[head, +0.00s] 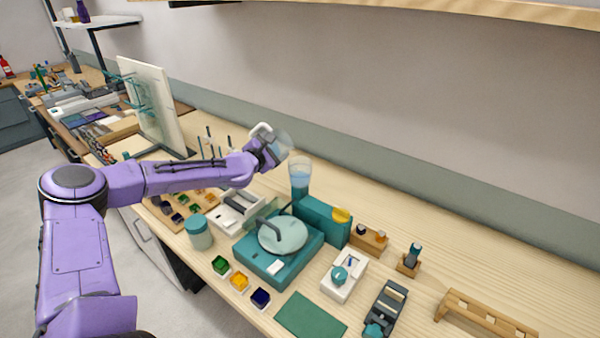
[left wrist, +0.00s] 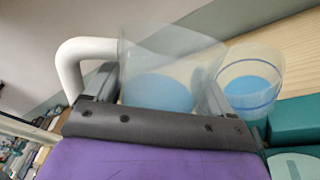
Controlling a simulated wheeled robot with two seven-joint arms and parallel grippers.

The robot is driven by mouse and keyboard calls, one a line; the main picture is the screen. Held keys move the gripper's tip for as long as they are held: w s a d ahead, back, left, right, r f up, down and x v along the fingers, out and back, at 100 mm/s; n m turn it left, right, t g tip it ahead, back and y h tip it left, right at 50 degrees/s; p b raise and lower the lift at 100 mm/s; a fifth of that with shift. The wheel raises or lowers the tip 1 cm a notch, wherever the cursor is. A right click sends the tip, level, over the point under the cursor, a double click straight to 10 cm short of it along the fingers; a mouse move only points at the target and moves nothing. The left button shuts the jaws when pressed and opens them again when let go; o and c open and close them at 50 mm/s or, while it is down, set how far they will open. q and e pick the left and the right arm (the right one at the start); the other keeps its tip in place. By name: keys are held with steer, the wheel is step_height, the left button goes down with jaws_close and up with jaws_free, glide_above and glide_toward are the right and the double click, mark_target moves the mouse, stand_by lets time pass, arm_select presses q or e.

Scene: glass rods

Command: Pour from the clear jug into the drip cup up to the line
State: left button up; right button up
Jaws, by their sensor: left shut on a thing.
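The clear drip cup (head: 300,172) stands just right of and below the jug, beside the teal block. In the left wrist view the cup (left wrist: 262,68) holds blue liquid and has a dark blue line around it. The liquid looks close to that line. No stream shows clearly between them. My right gripper is out of view.
A teal block (head: 323,220) and a teal machine with a round pale plate (head: 283,235) stand in front of the cup. A lidded jar (head: 198,232) and small colored dishes (head: 239,281) are nearer. The bench behind the cup is clear.

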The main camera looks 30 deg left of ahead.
arm_select(q)
steer(key=shift+r, duration=0.1)
steer(key=shift+r, duration=0.1)
stand_by(0.3)
stand_by(0.7)
steer(key=shift+r+m+p, duration=0.2)
steer(key=shift+m+p, duration=0.2)
steer(key=shift+p, duration=0.1)
steer(key=shift+r, duration=0.1)
stand_by(1.1)
steer(key=shift+r+m, duration=0.15)
steer(key=shift+m, duration=0.25)
steer(key=shift+r+m, duration=0.2)
steer(key=shift+m, duration=0.1)
stand_by(1.1)
steer(key=shift+d+r+g+y, duration=0.1)
steer(key=shift+g+y, duration=0.2)
